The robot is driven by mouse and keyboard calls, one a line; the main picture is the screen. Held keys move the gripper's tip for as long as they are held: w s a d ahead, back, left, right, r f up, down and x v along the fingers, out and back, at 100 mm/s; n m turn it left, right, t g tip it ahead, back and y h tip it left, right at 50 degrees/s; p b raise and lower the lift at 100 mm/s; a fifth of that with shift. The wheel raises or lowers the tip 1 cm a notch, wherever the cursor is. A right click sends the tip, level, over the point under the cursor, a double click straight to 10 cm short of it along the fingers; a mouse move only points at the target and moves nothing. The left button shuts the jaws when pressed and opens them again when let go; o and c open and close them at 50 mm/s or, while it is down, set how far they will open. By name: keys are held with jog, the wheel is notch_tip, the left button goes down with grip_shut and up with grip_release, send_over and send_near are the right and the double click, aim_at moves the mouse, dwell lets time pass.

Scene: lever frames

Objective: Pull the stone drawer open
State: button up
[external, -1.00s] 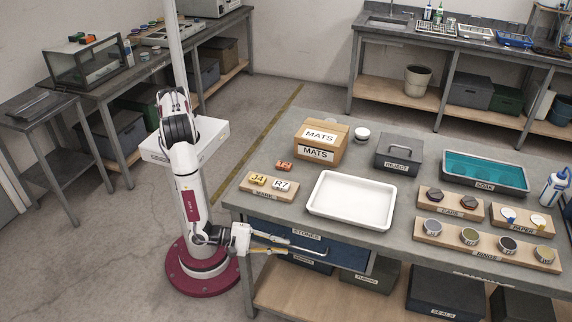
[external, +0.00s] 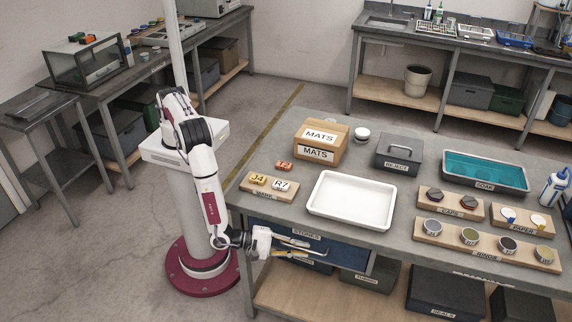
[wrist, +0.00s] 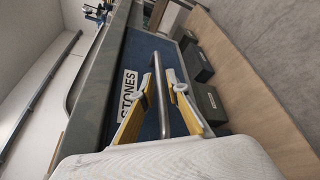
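The stone drawer (external: 345,259) is the blue front labelled STONES, under the grey table's top. It looks shut. Its label (wrist: 128,92) and metal bar handle (wrist: 161,100) show in the wrist view. My gripper (external: 314,252) is at the drawer front, its fingers reaching in from the left. In the wrist view my gripper (wrist: 161,88) is open, with one yellow-padded finger on each side of the bar. I see a gap between the fingers; whether either touches the bar I cannot tell.
The table edge (external: 400,250) overhangs just above the drawer. A white tray (external: 352,222) stands on top above it. Labelled bins, including a dark one (external: 440,293), stand on the wooden shelf (external: 290,300) below. The floor left of the table is clear around my base.

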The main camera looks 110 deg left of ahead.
jog(key=shift+w+a+f, duration=0.1)
jog(key=shift+w+a, duration=0.05)
jog(key=shift+w, duration=0.3)
grip_shut()
jog(key=shift+d, duration=0.2)
jog(key=d, duration=1.7)
dwell(0.3)
